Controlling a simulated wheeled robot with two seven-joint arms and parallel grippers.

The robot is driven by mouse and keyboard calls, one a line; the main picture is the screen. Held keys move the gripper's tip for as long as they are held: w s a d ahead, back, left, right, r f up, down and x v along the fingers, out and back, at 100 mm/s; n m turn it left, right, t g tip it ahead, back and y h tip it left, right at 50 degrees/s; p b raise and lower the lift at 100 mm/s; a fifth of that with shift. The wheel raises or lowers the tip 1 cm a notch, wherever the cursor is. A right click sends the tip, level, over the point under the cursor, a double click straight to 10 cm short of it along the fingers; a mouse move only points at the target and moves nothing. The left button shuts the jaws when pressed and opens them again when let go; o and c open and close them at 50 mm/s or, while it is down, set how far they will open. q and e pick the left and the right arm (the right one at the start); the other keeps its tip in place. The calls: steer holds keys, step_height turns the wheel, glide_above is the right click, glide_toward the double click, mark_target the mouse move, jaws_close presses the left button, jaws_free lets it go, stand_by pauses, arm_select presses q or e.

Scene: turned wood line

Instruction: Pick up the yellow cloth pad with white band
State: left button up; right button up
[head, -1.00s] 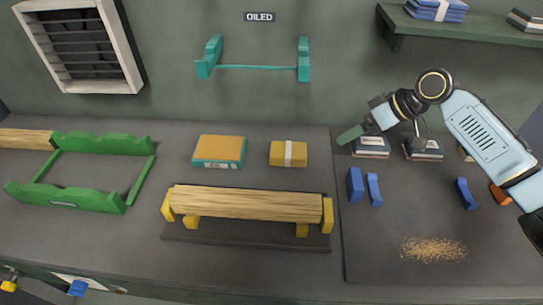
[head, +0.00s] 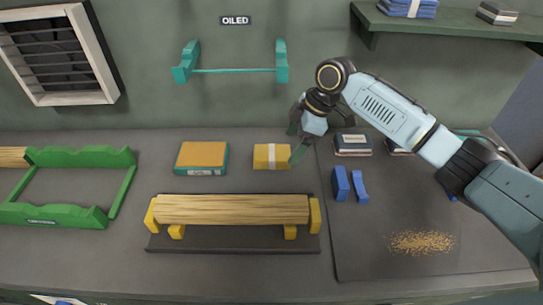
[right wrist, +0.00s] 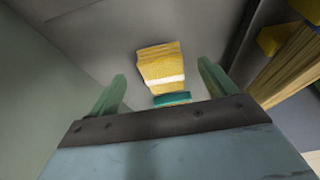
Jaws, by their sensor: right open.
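The yellow cloth pad (head: 265,157) with a white band lies on the grey bench, left of my right gripper in the head view. In the right wrist view the yellow pad (right wrist: 160,66) shows between and beyond the two green fingers, its white band across it. My right gripper (head: 296,143) is open and empty, its fingers at the pad's right end; I cannot tell whether they touch it. In the right wrist view the open gripper (right wrist: 160,88) shows a clear gap between its fingers. My left gripper is not in view.
An orange and teal pad (head: 202,157) lies left of the yellow pad. A wood piece on yellow supports (head: 235,210) stands in front. Two blue blocks (head: 341,184), a dark banded pad (head: 352,145) and shavings (head: 420,243) are to the right. A green frame (head: 75,157) is at left.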

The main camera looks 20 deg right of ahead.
mark_target(273, 152)
steer(key=a, duration=0.1)
steer(key=w+a, duration=0.1)
steer(key=a, duration=0.1)
steer(key=shift+w+a+f, duration=0.1)
steer(key=shift+a+f, duration=0.7)
steer(key=shift+f, duration=0.15)
steer(key=shift+w+a+f+b, duration=0.1)
steer(key=shift+f+b, duration=0.2)
steer(key=shift+f, duration=0.15)
arm_select(q)
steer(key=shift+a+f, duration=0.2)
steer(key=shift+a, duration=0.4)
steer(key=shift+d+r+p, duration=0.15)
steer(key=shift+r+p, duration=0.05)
steer(key=shift+p, duration=0.15)
arm_select(e)
steer(key=shift+f, duration=0.2)
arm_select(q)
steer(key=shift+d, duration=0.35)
arm_select(e)
steer(key=c, duration=1.1)
